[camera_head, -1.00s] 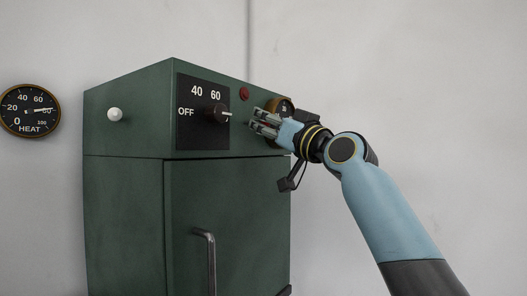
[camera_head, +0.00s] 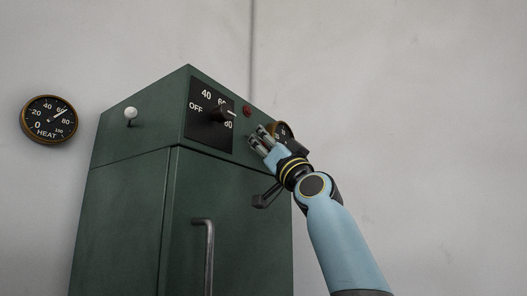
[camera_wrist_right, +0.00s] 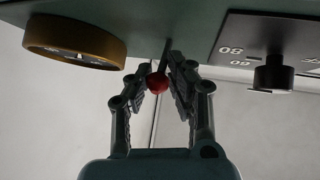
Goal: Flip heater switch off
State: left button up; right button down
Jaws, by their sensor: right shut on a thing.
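The heater is a green cabinet (camera_head: 124,226) with a control panel at its top. In the right wrist view a thin lever with a red ball tip (camera_wrist_right: 157,83) sticks out from the panel. My right gripper (camera_head: 258,138) is at the panel front; in the wrist view its fingers (camera_wrist_right: 163,72) are shut on this lever, with the ball between them. My left gripper is in neither view.
A white knob (camera_head: 131,113), door handle (camera_head: 208,256) and HEAT wall gauge (camera_head: 48,119) also show.

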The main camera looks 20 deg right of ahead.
dwell(0.4)
jog(key=c, duration=1.2)
grip_release()
jog(key=shift+d, duration=0.25)
jog(key=shift+a, duration=0.15)
jog(key=shift+f, duration=0.1)
jog(key=shift+s+f, duration=0.25)
jog(key=shift+f, duration=0.05)
jog(key=v, duration=1.1)
jog(key=shift+s, duration=0.1)
